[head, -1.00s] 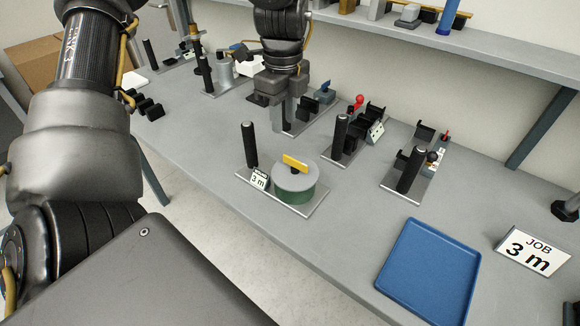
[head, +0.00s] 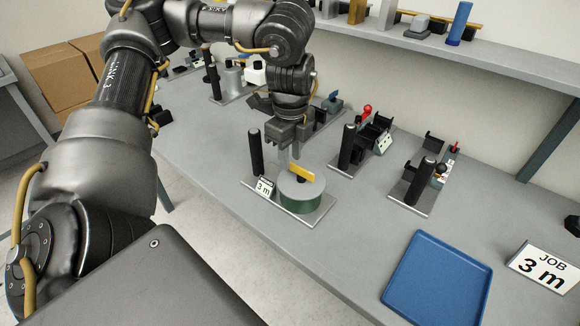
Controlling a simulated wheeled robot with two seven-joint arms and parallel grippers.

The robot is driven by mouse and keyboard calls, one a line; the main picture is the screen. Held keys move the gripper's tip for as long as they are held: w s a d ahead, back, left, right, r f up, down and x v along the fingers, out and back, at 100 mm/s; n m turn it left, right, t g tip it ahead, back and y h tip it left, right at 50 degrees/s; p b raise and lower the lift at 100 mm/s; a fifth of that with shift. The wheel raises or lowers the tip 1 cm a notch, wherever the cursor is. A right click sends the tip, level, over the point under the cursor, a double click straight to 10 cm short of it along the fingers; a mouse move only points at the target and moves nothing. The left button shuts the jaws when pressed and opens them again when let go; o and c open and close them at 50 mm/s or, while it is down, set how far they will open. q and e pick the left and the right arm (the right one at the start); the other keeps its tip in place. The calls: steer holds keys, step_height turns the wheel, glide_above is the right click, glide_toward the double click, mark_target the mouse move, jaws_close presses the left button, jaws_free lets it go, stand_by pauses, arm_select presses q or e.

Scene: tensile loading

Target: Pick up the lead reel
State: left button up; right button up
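The lead reel (head: 301,194) is a green drum with a grey top disc and a yellow bar handle (head: 302,173) on top. It sits on a metal plate (head: 316,216) with a black upright post (head: 256,152) and a small "3 m" tag (head: 265,187). My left gripper (head: 289,156) points down just behind and above the reel, in the picture a little above the yellow handle. Its fingers look parted, with nothing seen between them. The handle is clear of the fingers as far as I can tell. My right gripper is not in view.
A blue tray (head: 437,283) and a "JOB 3 m" sign (head: 543,267) are at the right. Other fixtures with black posts (head: 346,148) (head: 420,182) stand right of the reel. A shelf (head: 440,45) runs along the back. The bench between the reel and tray is clear.

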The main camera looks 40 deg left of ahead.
arm_select(q)
step_height(320, 180, down, 3)
steer(key=shift+a+r, duration=0.1)
jaws_close()
steer(key=shift+w+r, duration=0.1)
stand_by(1.3)
